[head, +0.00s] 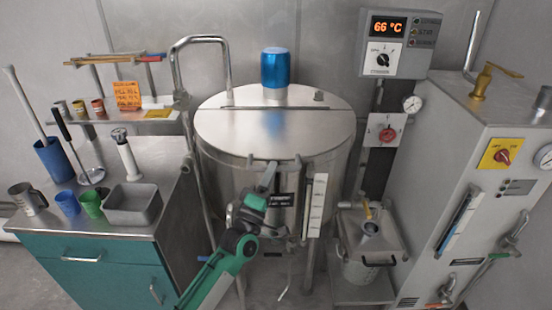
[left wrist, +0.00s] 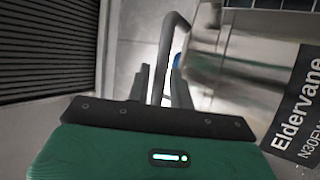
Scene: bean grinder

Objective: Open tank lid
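The tank (head: 228,179) is a round steel vessel in the middle of the head view. Its flat steel lid (head: 245,138) lies shut on top, with a blue cylinder (head: 275,69) behind the cross bar. My left gripper (head: 268,177) is at the front edge of the lid, below the rim. In the left wrist view, a bent grey metal bar, seemingly the lid handle (left wrist: 168,45), passes between the two fingers (left wrist: 160,88). Gaps show beside the bar, so the fingers look open around it. My right gripper is not in view.
A bench (head: 100,222) with cups and a grey bin (head: 133,204) stands left. A bent pipe (head: 178,75) rises at the tank's left. A steel container (head: 370,245) and a grey machine cabinet (head: 470,150) stand right. A control box (head: 393,44) hangs behind. Space above the lid's front half is clear.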

